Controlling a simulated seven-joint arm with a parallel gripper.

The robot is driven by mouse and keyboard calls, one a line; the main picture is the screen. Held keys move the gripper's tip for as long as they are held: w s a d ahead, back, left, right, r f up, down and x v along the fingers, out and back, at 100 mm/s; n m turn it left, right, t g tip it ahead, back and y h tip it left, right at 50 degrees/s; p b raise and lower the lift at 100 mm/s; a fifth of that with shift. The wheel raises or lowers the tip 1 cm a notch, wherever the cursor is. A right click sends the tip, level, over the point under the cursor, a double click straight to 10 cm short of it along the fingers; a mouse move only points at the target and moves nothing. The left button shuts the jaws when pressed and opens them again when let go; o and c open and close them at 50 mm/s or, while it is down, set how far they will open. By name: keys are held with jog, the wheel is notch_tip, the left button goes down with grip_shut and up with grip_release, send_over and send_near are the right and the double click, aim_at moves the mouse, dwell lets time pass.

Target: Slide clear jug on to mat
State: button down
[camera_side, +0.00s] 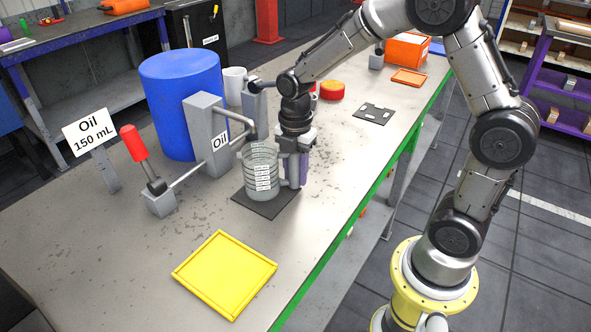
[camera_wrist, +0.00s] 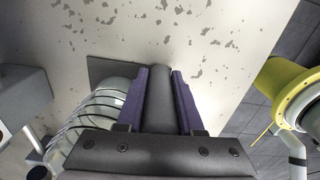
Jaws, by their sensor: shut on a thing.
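The clear jug (camera_side: 259,172) with dark measuring lines and white labels stands upright on the dark square mat (camera_side: 252,202) in the side view. It sits under the spout of the grey oil dispenser. My gripper (camera_side: 293,180) is at the jug's right side, pointing down, with its purple fingers shut on the jug's handle. In the wrist view, the grey handle (camera_wrist: 159,100) lies between the two purple fingers. The jug's ringed body (camera_wrist: 98,112) is left of them. Part of the mat (camera_wrist: 108,69) shows behind the jug. Whether the jug's base touches the mat is hard to tell.
The dispenser (camera_side: 205,125) and blue drum (camera_side: 182,100) stand behind the jug. A red-handled lever (camera_side: 135,143) and an oil sign (camera_side: 90,130) are at left. A yellow tray (camera_side: 225,274) lies in front. The bench is bare between tray and mat.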

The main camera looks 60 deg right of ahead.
jog(key=shift+f, duration=0.35)
jog(key=shift+c, duration=2.3)
grip_release()
notch_tip(320, 180, up, 14)
jog(key=shift+f, duration=0.2)
jog(key=s+a+r+m+t, duration=0.2)
jog(key=s+r+t, duration=0.1)
jog(key=s+r, duration=0.5)
jog(key=s+f+m+t, duration=0.2)
jog(key=s+f+m, duration=0.4)
jog(key=m, duration=1.1)
jog(key=s, duration=0.4)
jog(key=shift+s+a+f+t, duration=0.3)
jog(key=shift+s+a, duration=0.1)
